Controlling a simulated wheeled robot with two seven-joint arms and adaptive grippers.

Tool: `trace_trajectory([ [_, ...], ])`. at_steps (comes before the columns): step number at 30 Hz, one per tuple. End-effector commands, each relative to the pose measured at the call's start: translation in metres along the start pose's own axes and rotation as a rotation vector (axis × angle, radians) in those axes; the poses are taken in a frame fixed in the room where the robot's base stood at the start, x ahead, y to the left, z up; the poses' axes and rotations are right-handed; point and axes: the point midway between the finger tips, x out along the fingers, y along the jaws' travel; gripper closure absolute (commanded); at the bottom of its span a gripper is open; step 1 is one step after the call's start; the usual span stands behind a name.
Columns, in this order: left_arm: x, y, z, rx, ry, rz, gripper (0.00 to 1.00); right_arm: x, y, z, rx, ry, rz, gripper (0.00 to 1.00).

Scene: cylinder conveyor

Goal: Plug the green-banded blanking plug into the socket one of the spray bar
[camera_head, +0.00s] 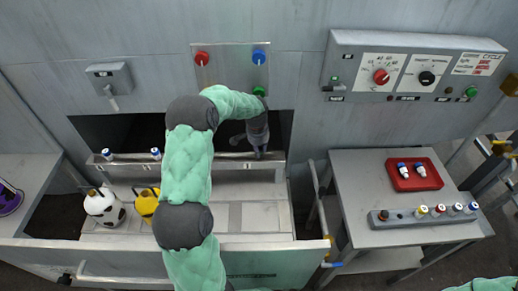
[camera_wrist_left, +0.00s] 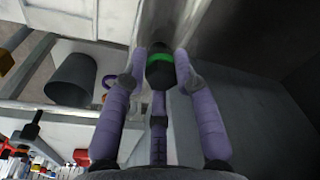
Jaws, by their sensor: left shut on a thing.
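My left gripper (camera_head: 258,149) points down at the right part of the spray bar (camera_head: 130,164), along the front of the opening in the wall. In the left wrist view the gripper (camera_wrist_left: 161,58) is shut on the green-banded blanking plug (camera_wrist_left: 159,74), a dark plug with a bright green ring. The plug's far end is against a blurred grey surface, and I cannot tell whether it is in a socket. Two blue-topped white plugs (camera_head: 107,154) (camera_head: 156,153) stand on the bar's left part. My arm hides the bar's middle. My right gripper is out of view.
A table (camera_head: 365,178) on the right carries a red tray (camera_head: 403,185) with two blue-and-white plugs and a grey rack (camera_head: 405,223) with several coloured plugs. White (camera_head: 104,206) and yellow (camera_head: 146,203) containers stand left of my arm. A control panel (camera_head: 415,66) hangs above.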

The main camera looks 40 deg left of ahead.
Motion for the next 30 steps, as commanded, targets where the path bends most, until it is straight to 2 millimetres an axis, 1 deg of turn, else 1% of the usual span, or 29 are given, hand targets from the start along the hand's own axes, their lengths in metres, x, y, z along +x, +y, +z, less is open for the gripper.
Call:
trace_trajectory([
  [20,0.016,0.001,0.002,0.0,-0.002,0.001,0.98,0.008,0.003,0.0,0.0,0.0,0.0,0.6],
  [21,0.015,0.001,0.002,0.0,-0.002,0.001,0.59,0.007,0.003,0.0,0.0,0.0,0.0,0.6],
  [23,0.015,0.001,0.002,0.0,-0.002,0.001,0.43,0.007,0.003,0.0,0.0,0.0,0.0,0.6],
  [30,0.014,0.001,0.002,0.0,-0.001,0.0,0.43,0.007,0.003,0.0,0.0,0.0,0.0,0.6],
])
